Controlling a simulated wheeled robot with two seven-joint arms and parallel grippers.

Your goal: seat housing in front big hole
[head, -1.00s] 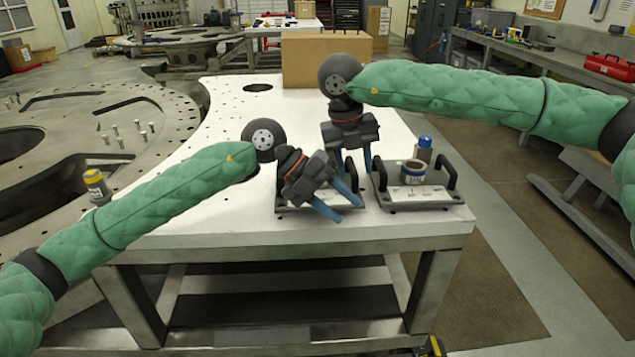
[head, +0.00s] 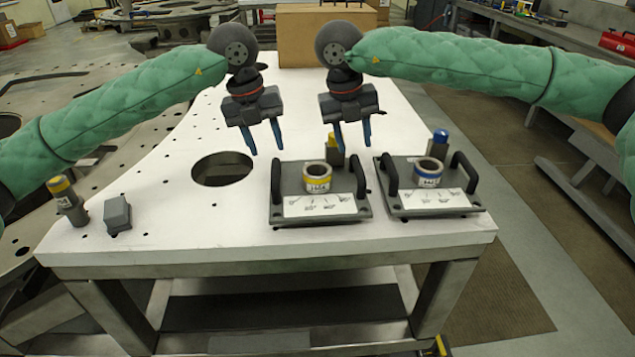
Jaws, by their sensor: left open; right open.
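The white plate tabletop (head: 180,228) has a big round hole (head: 222,168) in its front part, open and empty. Right of it sits a housing with a yellow-banded ring (head: 317,179), on a grey base with two black handles. A similar housing with a blue-banded ring (head: 428,175) sits beside it at the right. My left gripper (head: 265,150) is open and empty, above the plate behind and left of the yellow-banded housing. My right gripper (head: 353,147) is open and empty, above and behind the gap between the housings, its fingers near a yellow-capped cylinder.
A yellow-capped cylinder (head: 333,146) stands behind the yellow-banded housing, and a blue-capped one (head: 438,144) behind the other. Another yellow-capped cylinder (head: 68,200) and a grey block (head: 117,215) are at the front left. A cardboard box (head: 315,38) stands at the back.

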